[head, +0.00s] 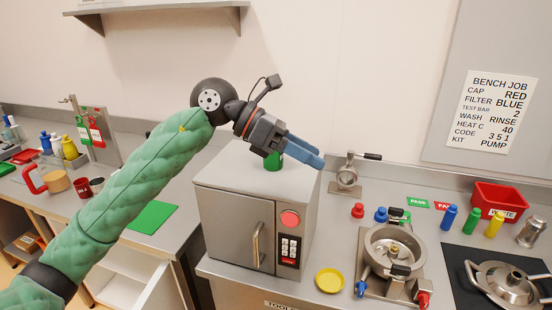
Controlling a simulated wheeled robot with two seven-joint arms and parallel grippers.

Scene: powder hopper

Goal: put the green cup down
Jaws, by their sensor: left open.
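A green cup (273,163) stands on the top of the grey oven-like box (225,178), toward its back. Its upper part is hidden behind my left gripper. My left gripper (318,157) has blue fingers that reach out to the right over the box top, past the cup. Its jaws are open, and the cup appears below the finger bases. I cannot tell whether a finger touches the cup. My right gripper is not in view.
Right of the box, the counter holds a yellow dish (330,280), a round metal hopper fixture (395,250), several coloured bottles and a red bin (499,198). A green mat (152,215) lies on the left counter. A shelf (160,8) hangs above.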

